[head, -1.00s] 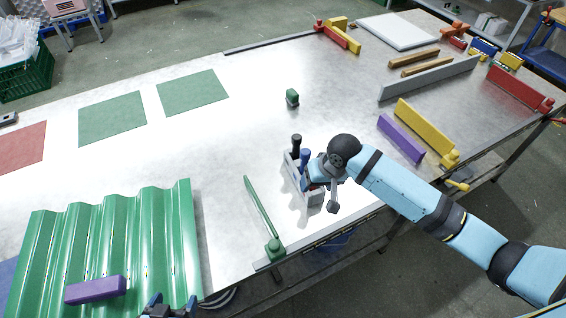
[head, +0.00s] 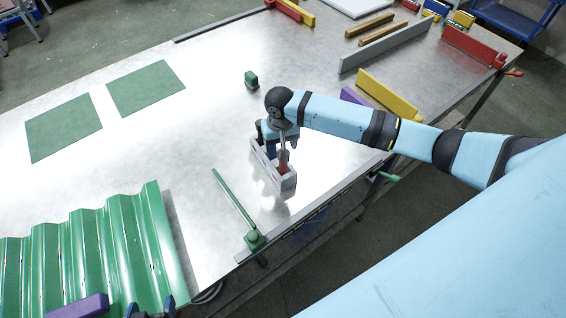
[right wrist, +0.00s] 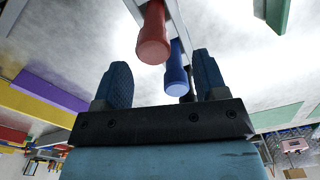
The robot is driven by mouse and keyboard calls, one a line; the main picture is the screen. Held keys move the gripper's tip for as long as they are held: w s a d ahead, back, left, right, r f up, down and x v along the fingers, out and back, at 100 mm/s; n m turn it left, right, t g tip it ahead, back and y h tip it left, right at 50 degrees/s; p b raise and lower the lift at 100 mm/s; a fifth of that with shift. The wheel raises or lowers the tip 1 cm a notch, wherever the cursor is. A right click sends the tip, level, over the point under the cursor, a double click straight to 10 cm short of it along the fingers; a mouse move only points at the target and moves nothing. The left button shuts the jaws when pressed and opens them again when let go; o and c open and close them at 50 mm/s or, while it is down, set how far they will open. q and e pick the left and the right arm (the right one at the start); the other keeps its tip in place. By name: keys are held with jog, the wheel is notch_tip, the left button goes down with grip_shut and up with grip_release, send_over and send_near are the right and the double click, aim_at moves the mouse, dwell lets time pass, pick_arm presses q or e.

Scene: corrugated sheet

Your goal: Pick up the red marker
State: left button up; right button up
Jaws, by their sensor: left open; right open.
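The red marker (head: 283,160) stands upright in a grey holder (head: 287,184) on the metal table. In the right wrist view the red marker (right wrist: 153,36) is close, with a blue marker (right wrist: 176,68) beside it and a dark one mostly hidden behind the right finger. My right gripper (right wrist: 160,64) is open, and the red and blue markers show near the space between its fingers. In the head view my right gripper (head: 276,140) is at the holder, partly hidden by its wrist.
The green corrugated sheet (head: 110,235) lies front left with a purple block (head: 80,306) on it. A green bar (head: 235,205) lies between sheet and holder. A small green block (head: 251,80) stands behind the holder. Yellow (head: 388,95) and grey (head: 385,52) bars are to the right.

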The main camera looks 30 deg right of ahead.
aim_at(283, 166)
jog(key=f, duration=0.2)
jog(key=s+f+p, duration=0.1)
jog(key=f, duration=0.1)
jog(key=shift+s+d+f, duration=0.1)
jog(key=shift+d+f, duration=0.05)
jog(key=shift+f, duration=0.45)
jog(key=shift+c, duration=0.3)
jog(key=c, duration=1)
